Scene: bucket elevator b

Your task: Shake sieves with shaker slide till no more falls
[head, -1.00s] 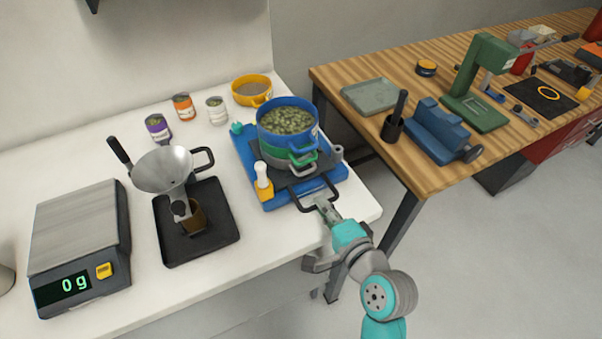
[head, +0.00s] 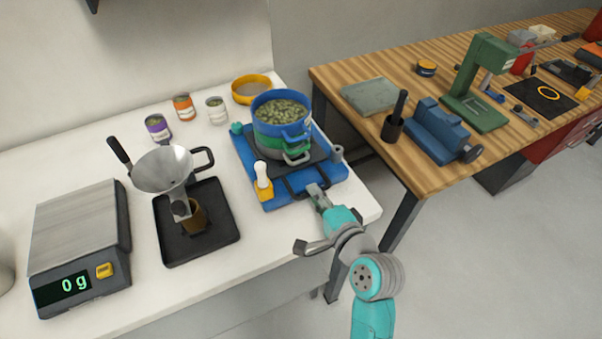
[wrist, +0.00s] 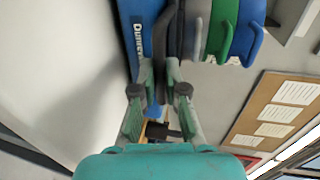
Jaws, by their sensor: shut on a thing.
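The sieve stack stands upright on the dark sliding plate of the shaker. It has a blue top sieve (head: 268,130) filled with greenish pieces, a green sieve (head: 299,145) below and a grey pan (head: 297,158) at the bottom. The shaker (head: 247,159) has a blue base and a black loop handle at its front. My gripper (head: 316,190) is shut on the shaker handle (head: 296,190), at its right part. In the wrist view the fingers (wrist: 161,80) close on the dark handle bar, with the sieve stack beyond. The inside of the lower sieves is hidden.
A funnel (head: 162,170) on a black tray (head: 225,230) and a scale (head: 80,235) reading 0 g stand left. A yellow-based brush (head: 263,188) stands at the shaker's front left.

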